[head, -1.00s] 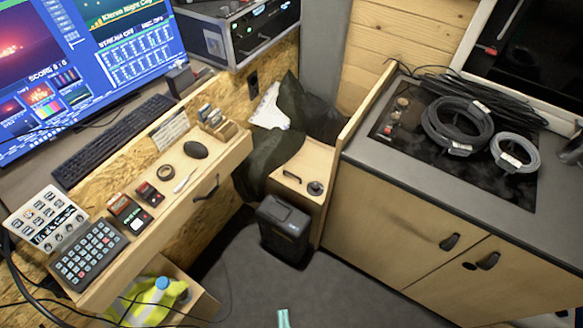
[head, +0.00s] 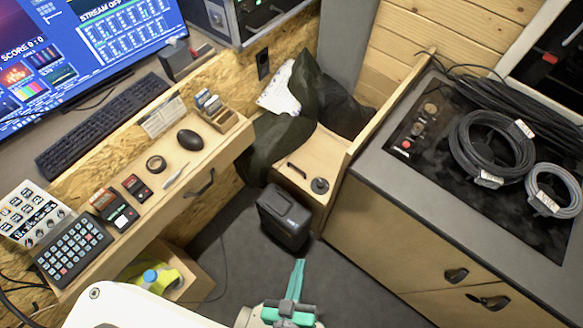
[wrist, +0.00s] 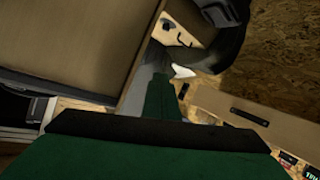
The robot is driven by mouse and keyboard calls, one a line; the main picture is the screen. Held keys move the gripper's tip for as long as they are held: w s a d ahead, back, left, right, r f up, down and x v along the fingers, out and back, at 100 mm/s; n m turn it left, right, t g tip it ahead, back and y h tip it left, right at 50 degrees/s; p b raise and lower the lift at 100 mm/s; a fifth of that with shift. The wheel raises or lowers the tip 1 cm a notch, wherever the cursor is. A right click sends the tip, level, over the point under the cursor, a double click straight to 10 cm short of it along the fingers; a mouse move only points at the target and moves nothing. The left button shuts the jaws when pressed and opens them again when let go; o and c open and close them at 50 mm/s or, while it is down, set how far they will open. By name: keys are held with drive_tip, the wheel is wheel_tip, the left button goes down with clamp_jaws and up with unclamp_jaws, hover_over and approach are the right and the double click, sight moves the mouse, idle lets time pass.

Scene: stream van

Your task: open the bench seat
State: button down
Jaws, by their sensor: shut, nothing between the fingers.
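The bench seat (head: 311,163) is a small pale wooden lid in the corner between the desk and the counter. A dark slot-like handle (head: 297,170) and a round black item (head: 320,185) are on its top. A dark green garment (head: 283,135) covers its back left part. The seat looks closed. My gripper (head: 298,268) has green fingers, shut and empty, in front of the seat and below it in the head view. In the wrist view my gripper (wrist: 163,92) points toward the seat (wrist: 186,20), where the slot and round item also show.
A black bin (head: 285,217) stands on the floor against the seat's front. The counter (head: 390,200) with cables is on the right.

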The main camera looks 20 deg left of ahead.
drive_tip(key=w+a+f+n+g, duration=0.25)
drive_tip(key=f+n, duration=0.25)
drive_tip(key=f, duration=0.3)
drive_tip(key=w+a+f+n+g, duration=0.1)
drive_tip(key=w+a+f+n, duration=0.2)
drive_tip(key=f, duration=0.6)
drive_tip(key=n+h, duration=0.4)
drive_tip(key=n, duration=1)
approach(285, 175)
drive_tip(key=shift+t, duration=0.25)
drive_tip(key=s+d+f, duration=0.4)
drive_tip(key=s, duration=0.1)
drive_tip(key=s+d+f, duration=0.2)
drive_tip(key=s, duration=0.1)
drive_tip(key=shift+d+f, duration=0.1)
drive_tip(key=shift+f, duration=0.05)
drive_tip(key=w+a+r+n+t+h, duration=0.2)
drive_tip(key=w+a+r+n, duration=0.3)
drive_tip(key=w+a+r, duration=0.15)
drive_tip(key=x, duration=0.6)
drive_tip(key=a+x, duration=0.1)
drive_tip(key=x, duration=0.3)
drive_tip(key=shift+w+r, duration=0.1)
drive_tip(key=shift+w, duration=0.25)
